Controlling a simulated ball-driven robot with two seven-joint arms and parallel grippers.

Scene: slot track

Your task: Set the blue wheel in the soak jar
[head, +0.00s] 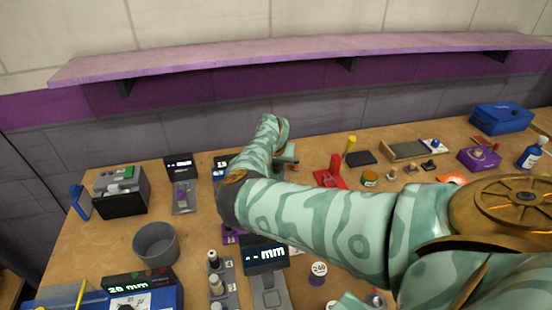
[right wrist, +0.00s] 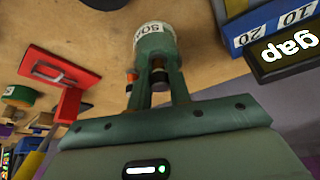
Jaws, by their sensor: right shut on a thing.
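The soak jar (right wrist: 155,45), a green cylinder with a white label on which "SO" can be read, shows in the right wrist view just beyond my right fingertips. My right gripper (right wrist: 158,75) is shut on a small dark part, mostly hidden between the fingers. I cannot tell whether it is the blue wheel, and I see no blue wheel elsewhere. The gripper is at or very near the jar's end; whether they touch is unclear. In the head view my right gripper (head: 287,160) is partly hidden by its forearm.
A red stand (head: 331,173) stands right of the gripper. A gap gauge (right wrist: 285,45) is close by in the wrist view. A grey bin (head: 156,246), displays and small posts fill the left and front. A purple shelf (head: 290,50) runs along the wall.

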